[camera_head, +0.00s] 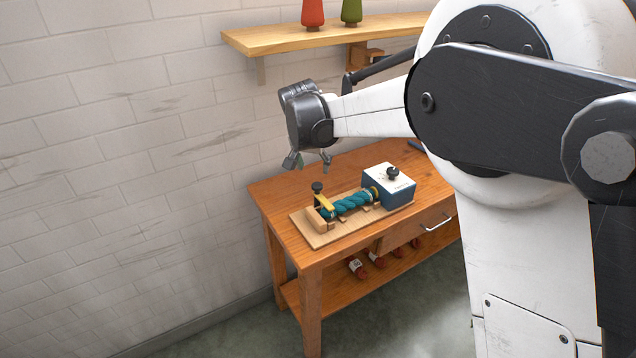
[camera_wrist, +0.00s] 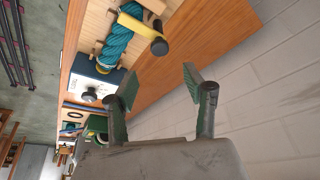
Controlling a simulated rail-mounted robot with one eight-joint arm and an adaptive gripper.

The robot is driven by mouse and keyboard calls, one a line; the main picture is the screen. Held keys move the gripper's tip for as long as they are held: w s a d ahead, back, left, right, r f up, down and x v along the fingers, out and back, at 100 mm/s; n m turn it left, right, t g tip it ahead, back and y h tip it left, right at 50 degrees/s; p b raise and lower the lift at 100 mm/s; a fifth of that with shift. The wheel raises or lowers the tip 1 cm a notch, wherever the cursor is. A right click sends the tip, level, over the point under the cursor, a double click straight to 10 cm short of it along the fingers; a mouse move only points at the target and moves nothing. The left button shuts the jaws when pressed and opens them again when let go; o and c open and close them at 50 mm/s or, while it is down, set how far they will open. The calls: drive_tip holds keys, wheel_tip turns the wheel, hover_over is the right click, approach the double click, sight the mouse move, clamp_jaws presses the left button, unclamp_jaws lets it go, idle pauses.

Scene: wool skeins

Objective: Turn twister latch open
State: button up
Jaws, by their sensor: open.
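The twister stands on a wooden board (camera_head: 318,238) on the workbench. A twisted teal skein (camera_head: 350,204) runs from its blue box with a white top (camera_head: 400,196) to its left end. There a yellow latch arm (camera_head: 325,203) with a black knob (camera_head: 317,187) lies at the skein's end. In the wrist view, the yellow latch arm (camera_wrist: 137,25) crosses over the teal skein (camera_wrist: 116,45), and its black knob (camera_wrist: 159,46) shows at its end. My gripper (camera_head: 308,160) is open and empty, above and apart from the latch. Its fingers (camera_wrist: 160,82) are spread in the wrist view.
A second black knob (camera_head: 393,173) stands on the box. The workbench (camera_head: 275,200) has a drawer, and several red items (camera_head: 357,268) lie on its lower shelf. A wall shelf (camera_head: 300,38) holds a red and a green cone. The brick wall is close behind.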

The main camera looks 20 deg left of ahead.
sight(317, 185)
drive_tip(key=x, duration=1)
drive_tip(key=shift+f, duration=0.3)
clamp_jaws()
